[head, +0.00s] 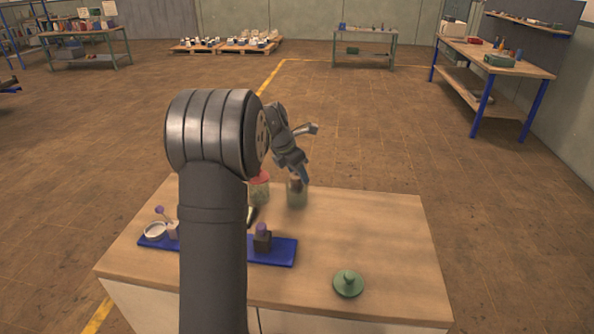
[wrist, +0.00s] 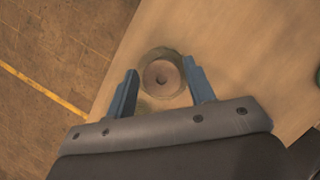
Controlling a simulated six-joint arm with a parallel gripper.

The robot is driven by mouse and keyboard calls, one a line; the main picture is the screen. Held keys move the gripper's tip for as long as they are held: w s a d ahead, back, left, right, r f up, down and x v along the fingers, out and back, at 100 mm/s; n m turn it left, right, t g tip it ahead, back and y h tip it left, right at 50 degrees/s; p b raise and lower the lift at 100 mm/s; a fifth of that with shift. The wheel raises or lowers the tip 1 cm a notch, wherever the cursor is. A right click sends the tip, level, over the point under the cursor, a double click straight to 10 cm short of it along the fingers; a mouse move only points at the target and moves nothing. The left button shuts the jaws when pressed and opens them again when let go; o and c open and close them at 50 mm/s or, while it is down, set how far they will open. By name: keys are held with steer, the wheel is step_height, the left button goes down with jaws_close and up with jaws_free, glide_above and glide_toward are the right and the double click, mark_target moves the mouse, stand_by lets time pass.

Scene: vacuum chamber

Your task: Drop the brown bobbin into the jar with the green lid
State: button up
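The glass jar (head: 297,200) stands uncovered near the back edge of the table. Its round rim (wrist: 181,56) shows in the wrist view. The green lid (head: 348,284) lies apart from it at the front right of the table. The brown bobbin (wrist: 161,77) shows inside the rim, seen from above; in the head view it is a small brown shape (head: 296,184) in the upper part of the jar. I cannot tell whether it rests on the bottom. My gripper (wrist: 162,88) is above the jar, its blue fingers spread wide with clear gaps to the bobbin.
A jar with a red lid (head: 259,189) stands just left of the open jar, partly behind my arm. A blue tray (head: 280,253) holds a dark block with a purple top (head: 262,239) and a white ring (head: 155,231). The table's right side is clear around the lid.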

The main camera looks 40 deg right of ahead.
mark_target(297, 175)
steer(key=shift+o, duration=1)
step_height(297, 175, up, 7)
steer(key=shift+f, duration=0.1)
